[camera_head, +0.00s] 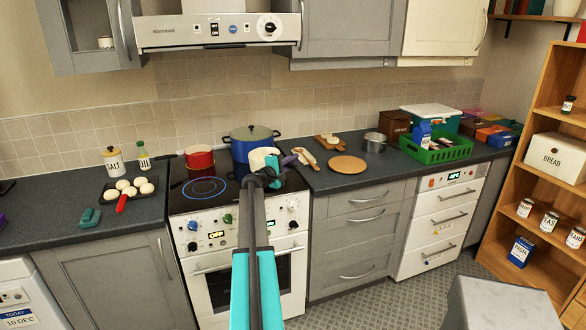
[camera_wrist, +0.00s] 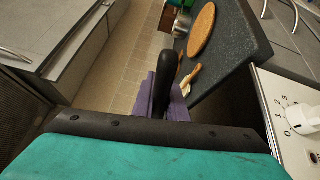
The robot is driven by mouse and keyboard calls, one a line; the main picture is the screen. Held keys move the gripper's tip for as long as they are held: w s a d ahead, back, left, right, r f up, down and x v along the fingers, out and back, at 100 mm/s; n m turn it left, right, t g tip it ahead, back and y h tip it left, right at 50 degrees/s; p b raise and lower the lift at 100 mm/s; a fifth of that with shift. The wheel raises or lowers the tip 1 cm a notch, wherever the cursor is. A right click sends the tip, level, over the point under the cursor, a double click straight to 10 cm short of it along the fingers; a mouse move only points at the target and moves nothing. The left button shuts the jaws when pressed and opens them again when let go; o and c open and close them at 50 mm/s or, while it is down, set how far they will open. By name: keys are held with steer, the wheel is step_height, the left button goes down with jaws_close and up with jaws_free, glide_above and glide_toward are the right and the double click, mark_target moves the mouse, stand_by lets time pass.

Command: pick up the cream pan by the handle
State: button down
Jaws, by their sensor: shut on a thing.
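The cream pan (camera_head: 262,158) shows in the head view over the right rear part of the hob, in front of the blue pot. My gripper (camera_head: 276,172) is at its right side and partly covers it. In the wrist view a black handle (camera_wrist: 167,72) stands between the purple fingers of my gripper (camera_wrist: 163,108), which are shut on it. The pan's body is not visible in the wrist view. I cannot tell whether the pan's base touches the hob.
A blue pot (camera_head: 250,141) and a red pot (camera_head: 199,158) stand on the hob (camera_head: 190,205). A round wooden board (camera_head: 348,164), a small metal pot (camera_head: 375,142) and a green crate (camera_head: 437,155) are on the right counter. A tray of eggs (camera_head: 112,193) lies left.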

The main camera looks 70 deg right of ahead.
step_height(320, 180, up, 13)
steer(key=b, duration=0.2)
stand_by(1.0)
steer(key=shift+r, duration=0.2)
stand_by(0.8)
